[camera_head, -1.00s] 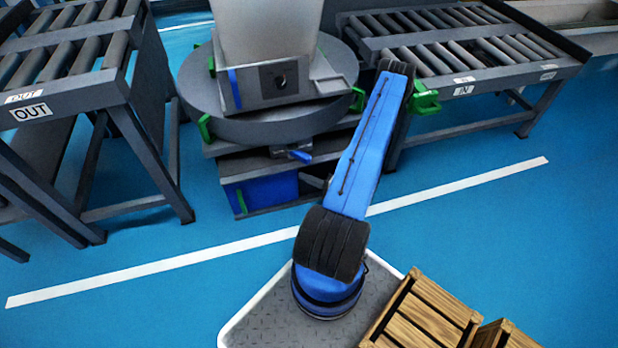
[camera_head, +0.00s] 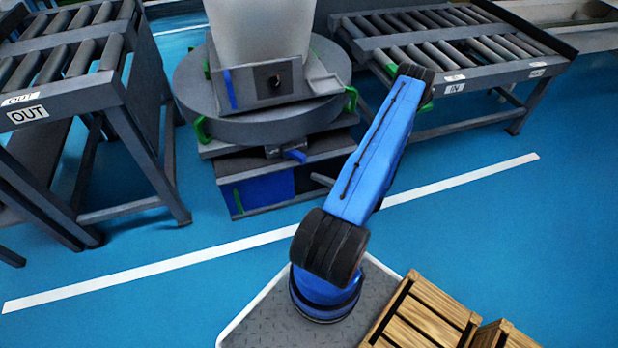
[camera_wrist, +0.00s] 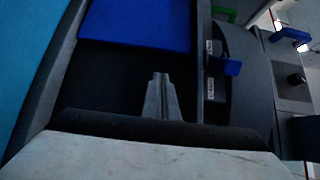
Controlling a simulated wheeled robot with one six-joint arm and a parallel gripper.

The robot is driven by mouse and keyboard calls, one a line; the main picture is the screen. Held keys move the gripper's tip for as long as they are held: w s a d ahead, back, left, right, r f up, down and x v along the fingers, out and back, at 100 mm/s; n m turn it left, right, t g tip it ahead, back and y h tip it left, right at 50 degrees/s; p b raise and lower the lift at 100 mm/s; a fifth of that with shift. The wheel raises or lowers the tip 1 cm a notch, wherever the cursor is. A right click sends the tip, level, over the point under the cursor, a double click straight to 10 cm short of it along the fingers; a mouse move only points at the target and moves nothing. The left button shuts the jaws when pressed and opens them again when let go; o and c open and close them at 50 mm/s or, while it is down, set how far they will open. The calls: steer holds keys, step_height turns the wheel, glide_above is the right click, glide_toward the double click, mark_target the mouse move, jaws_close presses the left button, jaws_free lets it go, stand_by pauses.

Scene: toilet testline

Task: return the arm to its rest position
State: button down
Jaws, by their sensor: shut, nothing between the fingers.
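My blue arm rises from the base and leans up to the right in the head view, its far dark joint over the near left end of the IN conveyor. My gripper (camera_wrist: 162,92) shows in the wrist view as narrow grey fingers shut together, with nothing between them. In the head view the gripper is hidden behind the arm's far joint. In the wrist view a dark recess and a blue panel (camera_wrist: 140,22) lie beyond the fingertips.
The toilet test station with its round grey turntable (camera_head: 255,123) stands ahead, left of my arm. The IN conveyor (camera_head: 455,78) is behind the arm; the OUT conveyor (camera_head: 70,98) is at left. A wooden crate (camera_head: 425,315) sits at front right. Blue floor (camera_head: 480,230) is free at right.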

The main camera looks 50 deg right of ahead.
steer(key=v, duration=0.6)
stand_by(0.3)
